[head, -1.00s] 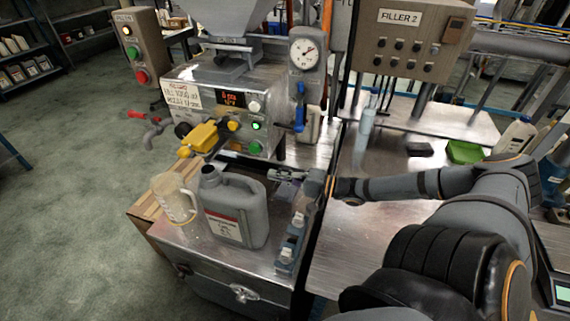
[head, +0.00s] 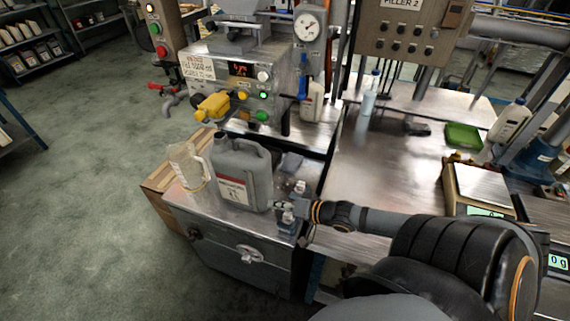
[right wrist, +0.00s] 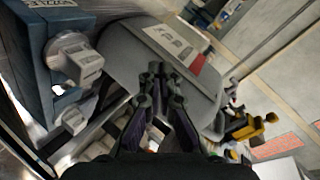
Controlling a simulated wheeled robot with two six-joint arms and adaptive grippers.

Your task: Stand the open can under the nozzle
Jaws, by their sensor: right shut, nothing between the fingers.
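The open can (head: 243,178), a grey jerry can with a red-and-white label, stands upright on the metal bench top in front of the filler (head: 245,85). Its dark open mouth is at the upper left. The filler's yellow valve head (head: 213,107) sticks out behind and above the can; I cannot make out the nozzle tip. My right gripper (head: 279,207) is shut and empty, low beside the can's right side. In the right wrist view its fingertips (right wrist: 165,75) are together close to the can (right wrist: 198,68); contact is unclear. My left gripper is not in view.
A clear jug (head: 190,167) stands close to the can's left. A blue fixture with white knobs (head: 289,216) sits at the bench's right edge, by my gripper. A white bottle (head: 312,103) stands beside the filler. A scale (head: 482,190) and green tray (head: 463,136) are at right.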

